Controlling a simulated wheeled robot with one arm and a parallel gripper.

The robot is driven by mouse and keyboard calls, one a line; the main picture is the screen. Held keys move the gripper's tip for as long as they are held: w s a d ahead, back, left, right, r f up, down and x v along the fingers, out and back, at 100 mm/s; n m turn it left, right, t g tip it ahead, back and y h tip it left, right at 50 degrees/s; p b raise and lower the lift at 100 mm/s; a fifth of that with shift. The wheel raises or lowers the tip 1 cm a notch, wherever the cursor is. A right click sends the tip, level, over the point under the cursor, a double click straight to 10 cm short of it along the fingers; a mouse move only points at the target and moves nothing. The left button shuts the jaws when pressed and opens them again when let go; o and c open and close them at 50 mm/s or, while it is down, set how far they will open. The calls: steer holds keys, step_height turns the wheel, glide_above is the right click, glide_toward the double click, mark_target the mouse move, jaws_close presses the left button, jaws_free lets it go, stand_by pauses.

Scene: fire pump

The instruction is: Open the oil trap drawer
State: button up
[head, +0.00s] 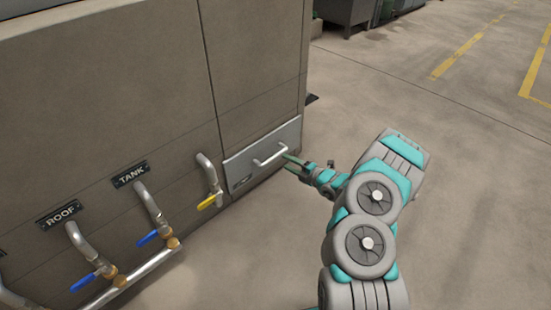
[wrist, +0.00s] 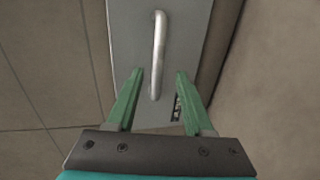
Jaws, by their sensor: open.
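The oil trap drawer is a light grey panel (head: 240,172) low at the right end of the tan cabinet front, and it looks flush with the cabinet. Its silver bar handle (head: 270,156) stands out from the panel. My gripper (head: 294,163) is open just to the right of the handle in the head view. In the wrist view the drawer panel (wrist: 130,40) fills the top middle. The handle (wrist: 158,55) runs lengthwise between the lines of my two green fingers (wrist: 158,75). Whether the fingers reach around the handle is hard to tell; no contact shows.
Left of the drawer are a pipe with a yellow lever (head: 210,200) and pipes with blue levers (head: 148,238) under TANK (head: 130,174) and ROOF (head: 62,214) labels. The concrete floor (head: 440,130) to the right is open. Dark metal units (head: 347,12) stand at the back.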

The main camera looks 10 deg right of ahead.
mark_target(275, 155)
steer(key=b+x, duration=0.1)
steer(key=x, duration=0.6)
steer(key=shift+w+a+r, duration=0.1)
steer(key=shift+w+a, duration=0.1)
steer(key=shift+c, duration=0.3)
jaws_close()
stand_by(0.9)
